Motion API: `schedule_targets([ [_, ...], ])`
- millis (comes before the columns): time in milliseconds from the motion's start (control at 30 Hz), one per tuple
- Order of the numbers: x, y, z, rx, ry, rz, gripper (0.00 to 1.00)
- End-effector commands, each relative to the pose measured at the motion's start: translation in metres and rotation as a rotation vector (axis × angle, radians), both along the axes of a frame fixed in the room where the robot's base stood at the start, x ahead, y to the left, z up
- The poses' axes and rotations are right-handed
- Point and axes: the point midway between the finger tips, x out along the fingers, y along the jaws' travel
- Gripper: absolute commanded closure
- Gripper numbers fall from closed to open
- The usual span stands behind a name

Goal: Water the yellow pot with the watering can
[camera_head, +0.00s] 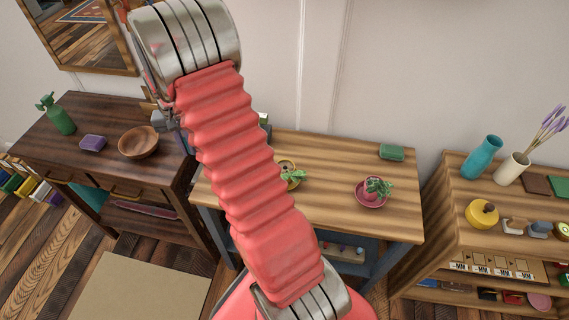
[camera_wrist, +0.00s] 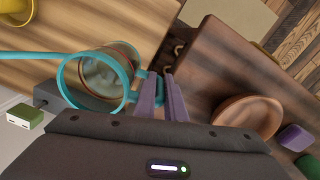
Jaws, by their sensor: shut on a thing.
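The teal watering can (camera_wrist: 95,82) has a clear body with teal rims and a long spout pointing left in the wrist view. My gripper (camera_wrist: 160,88) is shut on its handle, with the purple fingers at the can's right side. The arm hides the can in the head view. The yellow pot (camera_head: 284,166) with a green plant stands on the middle table, partly behind my arm in the head view. A yellow rim, likely the same pot (camera_wrist: 17,11), shows at the wrist view's top left corner.
The left cabinet holds a wooden bowl (camera_head: 138,142), a purple block (camera_head: 92,143) and a green spray bottle (camera_head: 59,116). The right shelf carries vases (camera_head: 482,157).

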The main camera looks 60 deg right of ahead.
Motion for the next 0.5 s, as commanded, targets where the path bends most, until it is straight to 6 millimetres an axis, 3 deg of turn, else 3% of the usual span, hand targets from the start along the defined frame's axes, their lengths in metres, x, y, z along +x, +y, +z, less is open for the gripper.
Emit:
schedule_targets([
  [300, -0.024, -0.072, -0.024, 0.000, 0.000, -0.281, 1.00],
  [500, -0.035, -0.099, -0.034, -0.001, -0.001, -0.395, 1.00],
])
